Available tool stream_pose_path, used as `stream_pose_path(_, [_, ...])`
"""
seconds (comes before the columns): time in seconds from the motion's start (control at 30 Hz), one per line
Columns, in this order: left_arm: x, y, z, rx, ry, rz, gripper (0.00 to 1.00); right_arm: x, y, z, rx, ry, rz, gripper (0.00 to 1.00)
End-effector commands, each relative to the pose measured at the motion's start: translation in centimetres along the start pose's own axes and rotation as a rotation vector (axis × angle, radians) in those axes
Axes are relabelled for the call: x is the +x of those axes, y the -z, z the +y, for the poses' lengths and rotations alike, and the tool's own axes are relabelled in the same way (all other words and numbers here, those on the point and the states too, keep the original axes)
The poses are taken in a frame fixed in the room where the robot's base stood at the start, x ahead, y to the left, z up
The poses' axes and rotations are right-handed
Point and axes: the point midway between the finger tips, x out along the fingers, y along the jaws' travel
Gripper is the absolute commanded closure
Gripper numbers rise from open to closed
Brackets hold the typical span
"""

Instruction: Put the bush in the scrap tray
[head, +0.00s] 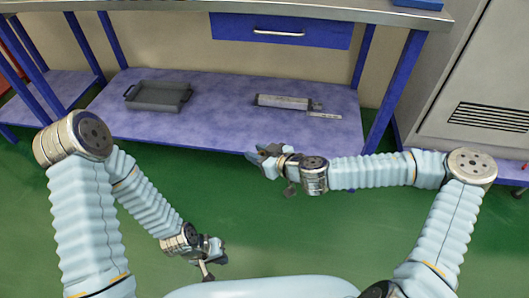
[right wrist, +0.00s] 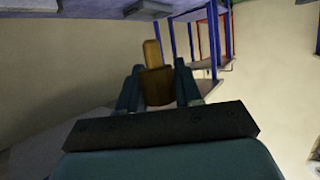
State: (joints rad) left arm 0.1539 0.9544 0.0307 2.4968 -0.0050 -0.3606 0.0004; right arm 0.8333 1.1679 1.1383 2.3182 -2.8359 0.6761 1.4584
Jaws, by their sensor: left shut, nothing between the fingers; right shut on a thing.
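The dark grey tray (head: 157,106) with end handles lies on the blue lower shelf, left of centre; it looks empty and I take it as the scrap tray. My right gripper (head: 262,153) is at the shelf's front edge, right of the tray and nearer to me. In the right wrist view it is shut on a brass-coloured stepped piece, the bush (right wrist: 157,85), whose narrower end points away from the gripper. I cannot make out the bush in the head view. My left gripper (head: 216,251) is shut and empty, low over the green floor.
A grey metal object (head: 284,102) lies on the shelf (head: 225,100), right of the tray. The bench top (head: 330,10) and blue drawer (head: 280,31) are above, with blue legs at both sides. A grey cabinet (head: 485,75) stands at the right. Shelf between tray and metal object is clear.

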Motion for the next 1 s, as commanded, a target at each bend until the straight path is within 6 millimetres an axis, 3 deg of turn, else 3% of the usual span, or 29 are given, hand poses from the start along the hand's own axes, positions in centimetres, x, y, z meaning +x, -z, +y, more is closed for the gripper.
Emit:
stream_pose_path(0.17, [0.0,0.0,0.0,0.0,0.0,0.0,1.0,1.1,-0.2,-0.1,-0.023,0.05,0.002,0.95])
stream_pose_path(0.37, [0.0,0.0,0.0,0.0,0.0,0.0,1.0,1.0,0.7,-0.3,0.015,-0.035,0.002,0.95])
stream_pose_path(1.0, [0.0,0.0,0.0,0.0,0.0,0.0,1.0,0.0,8.8,-0.3,0.328,-0.792,0.006,0.95])
